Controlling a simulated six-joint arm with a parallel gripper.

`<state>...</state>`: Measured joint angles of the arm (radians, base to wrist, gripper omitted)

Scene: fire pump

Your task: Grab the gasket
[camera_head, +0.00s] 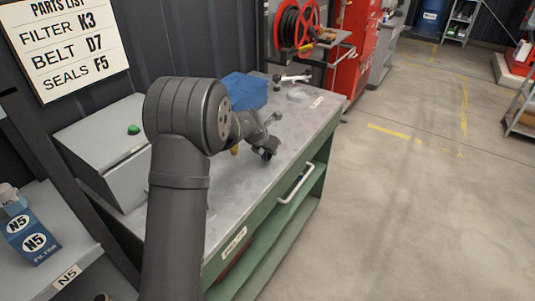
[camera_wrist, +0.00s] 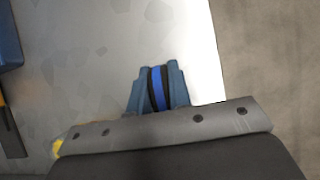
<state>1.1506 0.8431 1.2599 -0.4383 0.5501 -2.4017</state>
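My gripper (camera_head: 262,146) is over the right part of the grey workbench top (camera_head: 226,178). In the wrist view its two blue-grey fingers (camera_wrist: 157,90) are close together, with a narrow blue and black banded piece (camera_wrist: 158,88) between them, seen edge-on. This looks like the gasket. Both fingers seem to touch its sides. In the head view the piece is a small dark blue spot (camera_head: 267,155) at the fingertips, mostly hidden by them. I cannot tell whether it touches the bench top.
A blue bin (camera_head: 243,91) stands farther back on the bench, with a pale ring-shaped thing (camera_head: 298,94) and a metal tool (camera_head: 293,78) near it. A grey box with a green button (camera_head: 133,130) is at left. The bench edge and floor (camera_head: 400,200) lie right.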

